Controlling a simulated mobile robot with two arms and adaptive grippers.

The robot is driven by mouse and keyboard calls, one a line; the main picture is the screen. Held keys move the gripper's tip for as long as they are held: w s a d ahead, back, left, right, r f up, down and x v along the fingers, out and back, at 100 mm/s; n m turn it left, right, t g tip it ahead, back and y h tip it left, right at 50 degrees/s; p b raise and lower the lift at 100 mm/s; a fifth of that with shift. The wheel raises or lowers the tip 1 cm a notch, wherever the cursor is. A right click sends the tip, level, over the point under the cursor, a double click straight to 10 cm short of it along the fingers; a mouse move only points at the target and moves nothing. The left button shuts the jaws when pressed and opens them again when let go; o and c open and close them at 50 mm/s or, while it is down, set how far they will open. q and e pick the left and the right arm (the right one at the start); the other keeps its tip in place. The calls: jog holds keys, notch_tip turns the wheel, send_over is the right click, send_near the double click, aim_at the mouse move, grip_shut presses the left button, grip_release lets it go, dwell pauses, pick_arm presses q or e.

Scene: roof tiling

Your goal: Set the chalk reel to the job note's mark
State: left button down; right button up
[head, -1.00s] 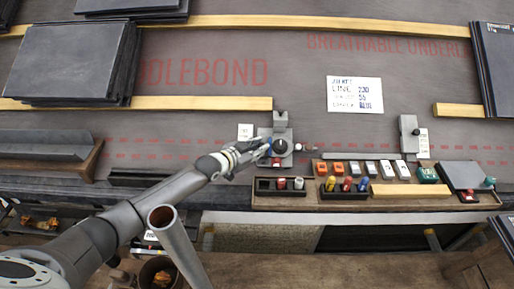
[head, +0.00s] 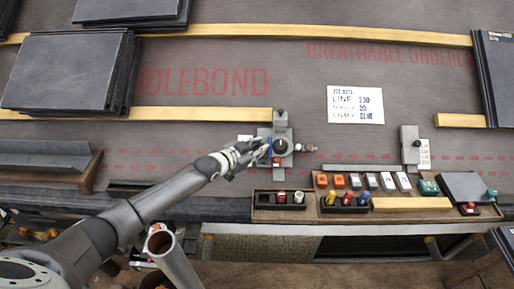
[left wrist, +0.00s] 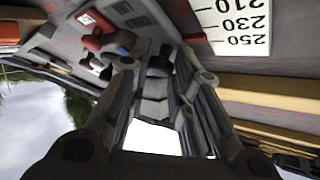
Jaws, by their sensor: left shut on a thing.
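The chalk reel (head: 281,147), a round black part on a grey bracket, is at the middle of the roof in the head view, by the end of a timber batten. My left gripper (head: 264,153) comes in from the left and is shut on it; a blue part shows at the fingertips. The white scale plate (head: 246,139) is left of the reel; in the left wrist view the scale (left wrist: 232,25) reads 210, 230, 250. The pointer's exact reading is hidden. The job note (head: 355,104) shows LINE 230 and CHALK BLUE; its middle line is blurred. My right gripper is out of view.
A wooden tray (head: 408,213) with coloured chalk bottles and blocks lies at the roof's lower edge. A second grey slide (head: 410,147) with a white scale stands at right. Slate stacks (head: 66,72) lie at upper left. Bare underlay surrounds the note.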

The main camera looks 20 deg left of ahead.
pick_arm(q)
jog(key=c, duration=1.3)
grip_release()
jog(key=shift+o, duration=0.2)
jog(key=shift+s, duration=0.1)
jog(key=v, duration=1.2)
jog(key=shift+a, duration=0.1)
